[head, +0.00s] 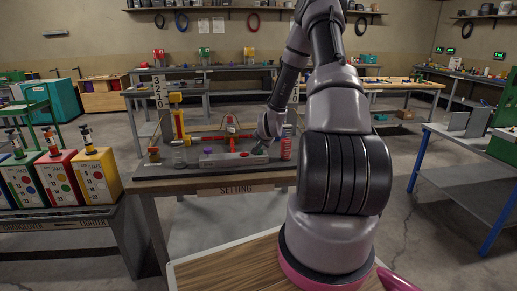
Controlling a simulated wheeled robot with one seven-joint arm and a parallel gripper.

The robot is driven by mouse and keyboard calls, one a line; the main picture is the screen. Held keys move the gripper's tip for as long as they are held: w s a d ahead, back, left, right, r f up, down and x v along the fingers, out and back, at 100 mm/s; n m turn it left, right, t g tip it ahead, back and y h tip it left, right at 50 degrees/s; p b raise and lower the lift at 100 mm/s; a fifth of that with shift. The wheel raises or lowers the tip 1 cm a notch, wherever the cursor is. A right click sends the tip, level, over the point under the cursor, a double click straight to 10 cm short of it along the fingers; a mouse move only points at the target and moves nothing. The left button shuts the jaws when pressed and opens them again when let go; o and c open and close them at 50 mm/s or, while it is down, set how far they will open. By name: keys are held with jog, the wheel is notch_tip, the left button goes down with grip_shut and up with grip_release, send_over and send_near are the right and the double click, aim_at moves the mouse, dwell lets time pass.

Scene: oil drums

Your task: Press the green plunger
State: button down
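A long grey box (225,160) lies on the bench with the SETTING sign (236,190). A small purple knob (208,152) stands on its left part. My gripper (262,147) reaches down to the right end of this box, close over its top. Its fingertips are small and dark here, and I cannot tell whether they are open or shut or touch the box. I cannot clearly make out a green plunger; any under my gripper is hidden.
A red can (286,146) stands just right of my gripper. A yellow post with a red bar (178,122) stands behind the box. Coloured drums with pumps (97,175) stand on the left bench.

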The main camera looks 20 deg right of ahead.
jog(key=shift+s+f, duration=0.45)
jog(key=shift+f, duration=0.1)
jog(key=shift+w+r, duration=0.2)
jog(key=shift+r, duration=1.4)
jog(key=shift+w+r, duration=0.15)
jog(key=shift+r, duration=1.45)
